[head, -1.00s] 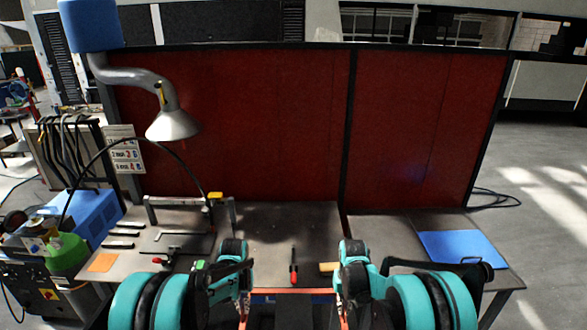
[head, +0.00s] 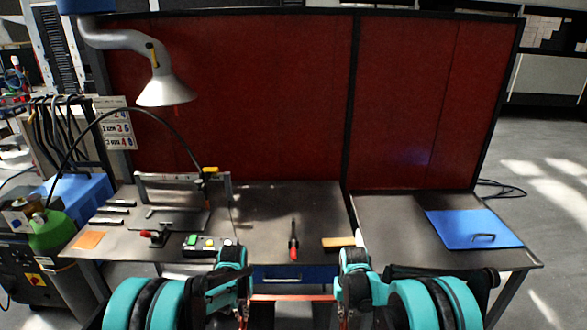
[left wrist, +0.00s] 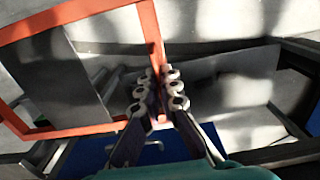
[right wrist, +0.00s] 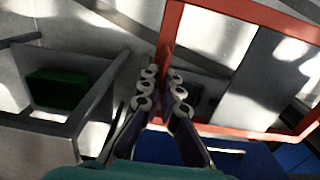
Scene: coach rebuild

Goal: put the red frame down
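The red frame (head: 290,297) is a thin rectangular frame held level between my two grippers, in front of the table's front edge in the head view. My left gripper (left wrist: 158,90) is closed around one side bar of the frame (left wrist: 75,132). My right gripper (right wrist: 163,90) is closed around the opposite side bar of the frame (right wrist: 245,134). In the head view, my arms hide most of the side bars and both sets of fingertips. Both wrist views show the frame up off the floor, with open space through it.
The table (head: 285,215) ahead carries a red-handled screwdriver (head: 293,240), a wooden block (head: 338,243), a button box (head: 207,245) and a blue sheet (head: 470,228). Its middle has bare room. A grey bin holding a green thing (right wrist: 60,88) is beside the right gripper.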

